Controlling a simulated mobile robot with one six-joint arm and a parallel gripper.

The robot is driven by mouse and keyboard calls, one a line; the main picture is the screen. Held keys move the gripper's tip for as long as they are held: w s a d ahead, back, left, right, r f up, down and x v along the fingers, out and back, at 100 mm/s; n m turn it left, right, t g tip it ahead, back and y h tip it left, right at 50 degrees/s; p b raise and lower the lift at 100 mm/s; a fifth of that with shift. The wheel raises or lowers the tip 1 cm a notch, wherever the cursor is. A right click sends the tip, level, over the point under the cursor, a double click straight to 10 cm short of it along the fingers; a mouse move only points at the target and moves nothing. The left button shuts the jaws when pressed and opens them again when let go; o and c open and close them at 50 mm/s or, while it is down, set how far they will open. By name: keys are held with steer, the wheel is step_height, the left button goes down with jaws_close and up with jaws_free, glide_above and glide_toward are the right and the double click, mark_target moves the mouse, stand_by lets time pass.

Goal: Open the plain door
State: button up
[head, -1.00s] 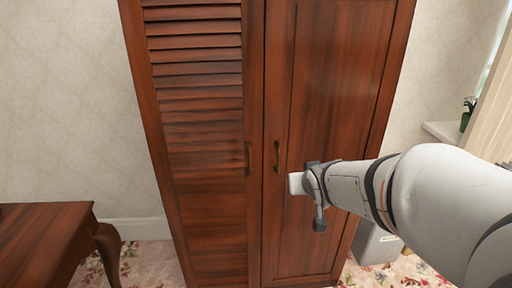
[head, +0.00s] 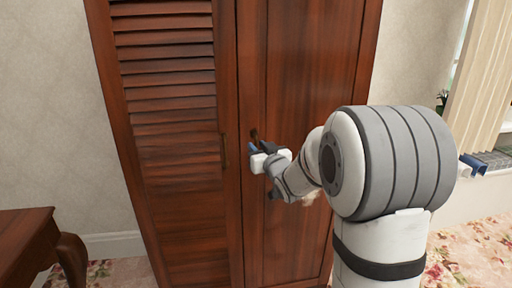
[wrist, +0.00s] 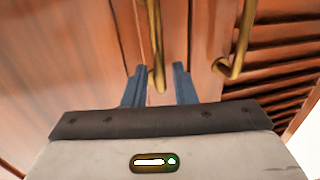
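The plain door (head: 310,75) is the right door of a brown wooden wardrobe and looks shut. Its brass handle (head: 255,136) is partly hidden by my gripper (head: 259,150) in the head view. In the wrist view the same handle (wrist: 156,45) hangs in the middle. The two blue fingers of my gripper (wrist: 159,88) are open, one on each side of the handle's lower end, with a gap showing at both sides. Whether the handle lies fully between the fingers in depth is hard to tell.
The louvered door (head: 170,95) is on the left, with its own handle (head: 223,151), which also shows right of the fingers in the wrist view (wrist: 240,45). A wooden table (head: 25,235) stands at lower left. A window ledge (head: 480,195) is at right.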

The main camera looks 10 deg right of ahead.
steer(key=shift+w+a, duration=0.2)
steer(key=shift+w, duration=0.75)
steer(key=shift+c, duration=0.5)
jaws_close()
